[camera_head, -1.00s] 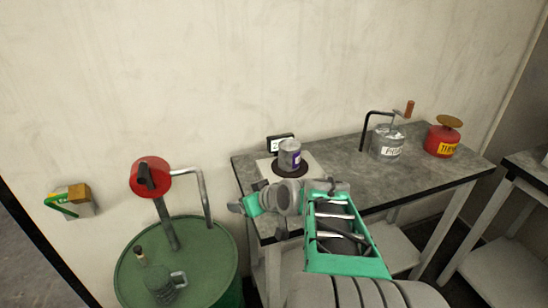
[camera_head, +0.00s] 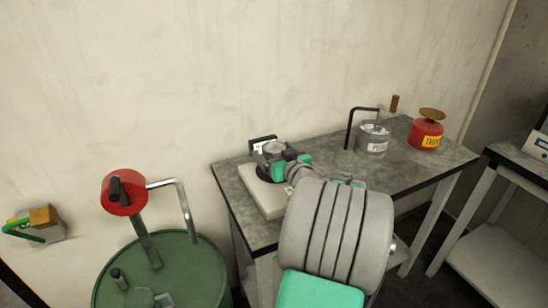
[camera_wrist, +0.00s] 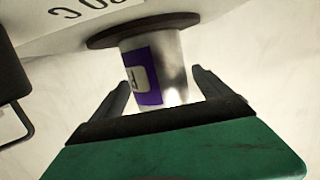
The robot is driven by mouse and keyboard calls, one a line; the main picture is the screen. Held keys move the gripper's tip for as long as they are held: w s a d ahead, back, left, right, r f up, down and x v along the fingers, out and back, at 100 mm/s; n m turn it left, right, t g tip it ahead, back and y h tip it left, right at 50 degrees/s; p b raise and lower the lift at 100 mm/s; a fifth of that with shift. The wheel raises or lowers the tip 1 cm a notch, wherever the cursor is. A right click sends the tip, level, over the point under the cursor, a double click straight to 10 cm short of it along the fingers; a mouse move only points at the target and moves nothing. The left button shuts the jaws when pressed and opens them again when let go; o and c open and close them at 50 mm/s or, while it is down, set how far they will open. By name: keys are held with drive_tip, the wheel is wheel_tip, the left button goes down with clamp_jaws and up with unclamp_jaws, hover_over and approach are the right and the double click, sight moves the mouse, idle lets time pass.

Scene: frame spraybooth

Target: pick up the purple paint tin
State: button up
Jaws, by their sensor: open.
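The purple paint tin is a small silver can with a purple and white label. In the wrist view the tin (camera_wrist: 172,64) stands on a dark round plate (camera_wrist: 112,38) of a pale scale. In the head view my gripper (camera_head: 274,157) is at the tin and hides most of it; the tin's top (camera_head: 273,147) shows. My gripper (camera_wrist: 160,84) is open, with one finger on each side of the tin's lower part in the wrist picture. I cannot tell whether either finger touches it.
The scale (camera_head: 259,197) sits at the left end of a grey bench (camera_head: 408,172). A grey can (camera_head: 373,142) with a bent black rod behind it and a red can (camera_head: 426,133) stand farther right. A green drum (camera_head: 198,262) with a red-headed pump (camera_head: 124,192) is left.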

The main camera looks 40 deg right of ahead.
drive_tip(key=shift+c, duration=0.6)
drive_tip(key=c, duration=1.8)
clamp_jaws()
drive_tip(key=shift+r, duration=0.1)
